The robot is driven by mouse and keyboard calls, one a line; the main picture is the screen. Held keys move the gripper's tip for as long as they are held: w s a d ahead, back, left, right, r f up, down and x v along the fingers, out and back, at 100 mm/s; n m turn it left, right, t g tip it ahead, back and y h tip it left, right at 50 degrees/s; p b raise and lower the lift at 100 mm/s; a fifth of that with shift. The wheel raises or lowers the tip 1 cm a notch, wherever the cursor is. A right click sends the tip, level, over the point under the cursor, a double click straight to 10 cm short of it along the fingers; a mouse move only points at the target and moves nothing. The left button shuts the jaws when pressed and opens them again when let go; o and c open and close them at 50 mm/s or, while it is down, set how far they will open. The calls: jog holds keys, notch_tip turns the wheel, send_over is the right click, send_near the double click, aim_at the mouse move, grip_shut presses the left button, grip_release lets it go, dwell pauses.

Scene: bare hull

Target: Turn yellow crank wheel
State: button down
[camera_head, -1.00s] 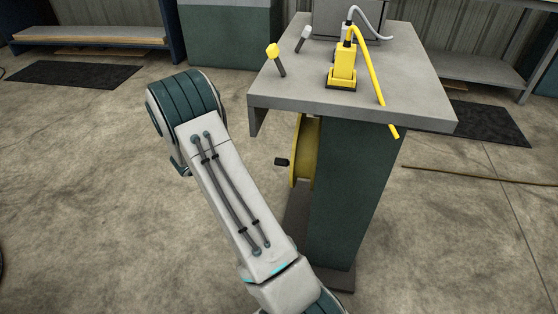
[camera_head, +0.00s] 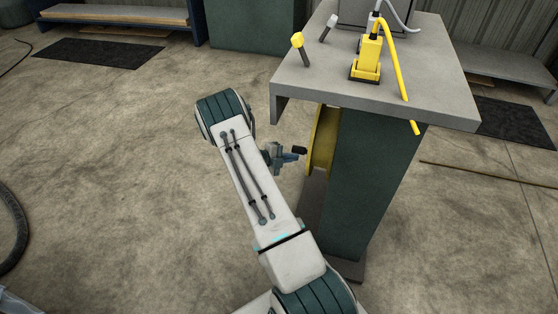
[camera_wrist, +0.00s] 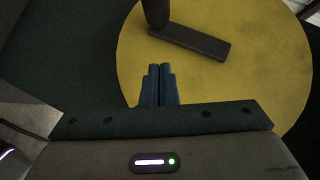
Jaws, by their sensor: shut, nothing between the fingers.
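The yellow crank wheel (camera_head: 323,140) is mounted on the left side of the dark green pedestal, below the grey tabletop. Its dark crank handle (camera_head: 299,151) sticks out to the left. My gripper (camera_head: 292,156) is beside the handle, left of the wheel; whether they touch cannot be told. In the wrist view the wheel's yellow face (camera_wrist: 265,75) fills the upper right, with a dark crank arm (camera_wrist: 190,42) and the handle post (camera_wrist: 156,12) at its upper left end. My gripper (camera_wrist: 161,68) is shut and empty, its fingertips just below the crank arm in that picture.
The grey tabletop (camera_head: 440,100) overhangs the wheel. On it stand a yellow device (camera_head: 368,58) with a yellow hose and two short levers, one yellow-tipped (camera_head: 297,41). A dark hose (camera_head: 14,225) lies on the floor at left. The floor left of the pedestal is otherwise open.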

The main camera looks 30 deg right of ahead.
aim_at(298, 151)
jog(key=shift+w+d+f+b, duration=0.2)
jog(key=shift+w+d+f, duration=0.15)
jog(key=shift+d, duration=0.35)
jog(key=shift+w+d+f+b, duration=0.25)
jog(key=shift+w+d+f, duration=0.15)
jog(key=shift+d, duration=0.25)
jog(key=shift+w+d+f+b, duration=0.2)
jog(key=shift+w+d+f, duration=0.15)
jog(key=shift+d, duration=0.35)
jog(key=shift+f, duration=0.1)
jog(key=b, duration=0.2)
jog(key=shift+w+d+f+m+h+b, duration=0.2)
jog(key=shift+w+f+m+h+b, duration=0.1)
jog(key=shift+f, duration=0.1)
jog(key=b, duration=0.2)
jog(key=d+m+h+b, duration=0.1)
jog(key=shift+w+f+t+h+b, duration=0.3)
jog(key=shift+w+f+b, duration=0.05)
jog(key=shift+w+d+r+b, duration=0.15)
jog(key=shift+w+d+b, duration=0.15)
jog(key=shift+d+b, duration=0.3)
jog(key=shift+w+d+r+b, duration=0.1)
jog(key=shift+w+d+b, duration=0.55)
jog(key=shift+w+b, duration=0.2)
jog(key=shift+d+r, duration=0.1)
jog(key=shift+d, duration=0.05)
